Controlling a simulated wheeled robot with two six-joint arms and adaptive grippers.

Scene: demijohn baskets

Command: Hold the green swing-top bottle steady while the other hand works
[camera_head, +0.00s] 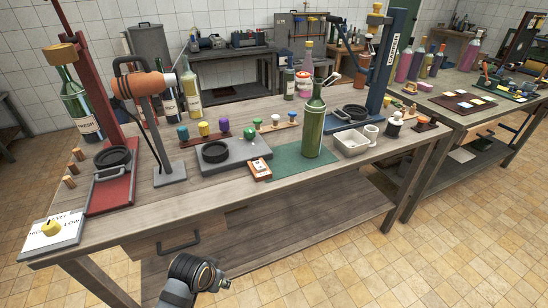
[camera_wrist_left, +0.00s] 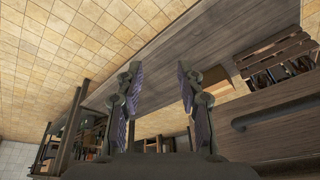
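The green swing-top bottle (camera_head: 315,131) stands upright on a dark green mat (camera_head: 291,169) near the front edge of the workbench. The wire of its swing top shows at its neck, and nothing of mine touches it. My left gripper (camera_wrist_left: 157,78) shows in the left wrist view with its two padded fingers apart and nothing between them. The bottle cannot be made out in that view. My right gripper is not in view.
A small orange-edged box (camera_head: 259,170) and a grey plate (camera_head: 217,156) lie left of the mat. A white tray (camera_head: 352,144) sits close right of the bottle. A blue press (camera_head: 393,62) stands behind. The bench drawer handle (camera_head: 179,243) juts out at the front.

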